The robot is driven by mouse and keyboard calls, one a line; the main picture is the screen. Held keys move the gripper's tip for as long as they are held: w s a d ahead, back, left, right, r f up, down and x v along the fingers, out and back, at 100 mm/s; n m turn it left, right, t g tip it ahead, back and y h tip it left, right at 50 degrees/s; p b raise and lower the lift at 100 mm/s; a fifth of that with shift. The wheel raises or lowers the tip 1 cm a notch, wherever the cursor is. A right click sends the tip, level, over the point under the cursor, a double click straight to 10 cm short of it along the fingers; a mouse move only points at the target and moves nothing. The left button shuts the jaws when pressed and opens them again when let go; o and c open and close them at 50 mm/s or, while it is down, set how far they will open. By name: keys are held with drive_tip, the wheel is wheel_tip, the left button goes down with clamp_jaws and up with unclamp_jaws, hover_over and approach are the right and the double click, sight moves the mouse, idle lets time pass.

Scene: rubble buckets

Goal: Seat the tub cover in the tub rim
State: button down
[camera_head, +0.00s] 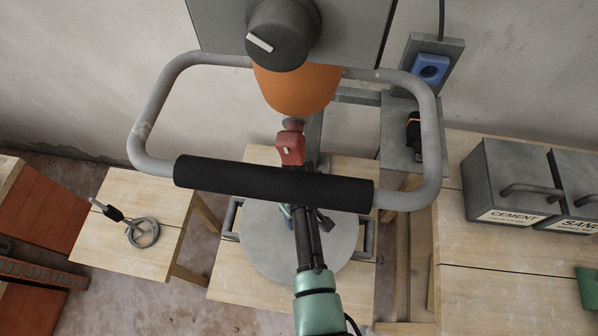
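A round, flat, light grey disc (262,257), which looks like the tub cover, lies level at the middle wooden bench. Dark side handles (367,238), apparently the tub's, show at its left and right. I cannot tell the tub rim from the disc's edge, or whether the disc sits inside it. My green and black arm (317,305) reaches up the picture from the bottom, over the disc. My gripper (305,215) seems to be above the disc's far half. A black grip bar crosses there, so the fingertips and anything between them are unclear.
A grey frame with a black grip bar (240,185) crosses the view, below an orange dome (295,90). A ringed tool (143,232) lies on the left bench. Grey boxes marked CEMENT (510,185) and SAND (575,195) stand on the right bench.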

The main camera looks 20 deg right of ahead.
drive_tip(key=shift+f, duration=0.4)
idle(0.7)
drive_tip(key=shift+f+b, duration=0.5)
drive_tip(key=shift+b, duration=0.05)
drive_tip(key=shift+f, duration=0.25)
drive_tip(key=shift+c, duration=1)
unclamp_jaws()
wheel_tip(320, 180, up, 13)
drive_tip(key=p, duration=0.1)
